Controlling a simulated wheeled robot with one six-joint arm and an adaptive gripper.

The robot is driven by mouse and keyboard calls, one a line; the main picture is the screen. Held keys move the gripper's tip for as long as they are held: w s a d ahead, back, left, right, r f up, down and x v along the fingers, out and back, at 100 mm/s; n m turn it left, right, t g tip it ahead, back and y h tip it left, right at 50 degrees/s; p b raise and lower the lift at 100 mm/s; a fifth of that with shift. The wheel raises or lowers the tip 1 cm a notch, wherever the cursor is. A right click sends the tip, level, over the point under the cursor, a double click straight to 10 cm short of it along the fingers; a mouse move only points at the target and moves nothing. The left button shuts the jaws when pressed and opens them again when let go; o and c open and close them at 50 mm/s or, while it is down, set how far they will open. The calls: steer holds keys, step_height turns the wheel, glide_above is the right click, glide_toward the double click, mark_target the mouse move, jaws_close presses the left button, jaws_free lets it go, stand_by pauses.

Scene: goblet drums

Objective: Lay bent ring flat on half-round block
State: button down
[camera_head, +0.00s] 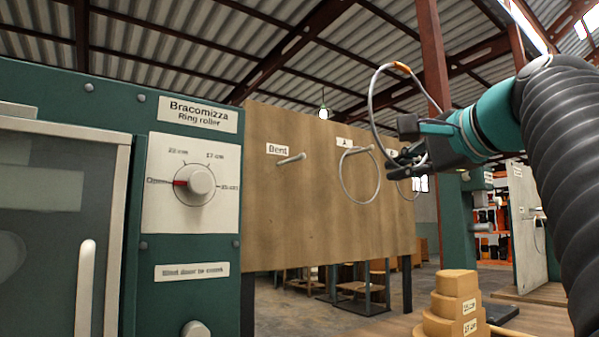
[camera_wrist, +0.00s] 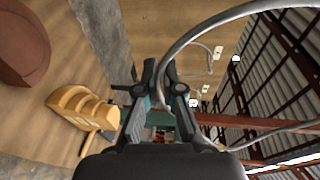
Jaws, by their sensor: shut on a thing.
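My gripper (camera_head: 408,158) is shut on a thin grey metal ring (camera_head: 372,112) and holds it up in the air, right of the peg board's middle. The ring stands upright and has an orange mark on its upper part. In the wrist view the ring (camera_wrist: 200,33) loops out to the right of my gripper (camera_wrist: 163,82). The stepped, half-round wooden block (camera_head: 457,297) sits low on a wooden top, well below my gripper. It also shows at left in the wrist view (camera_wrist: 84,108). The ring and block are apart.
A wooden board (camera_head: 300,220) carries pegs. The peg labelled Bent (camera_head: 291,159) is empty; another ring (camera_head: 345,190) hangs at A, and one more hangs farther right. The green ring roller (camera_head: 190,260) fills the left. A green machine (camera_head: 455,225) stands behind the block.

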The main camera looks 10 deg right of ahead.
steer(key=s+r+p, duration=0.1)
steer(key=s+d+r+p, duration=0.1)
steer(key=r, duration=0.1)
steer(key=s+r+p, duration=0.1)
steer(key=p, duration=0.1)
steer(key=shift+s+d+r, duration=0.25)
steer(key=shift+r, duration=0.05)
stand_by(0.9)
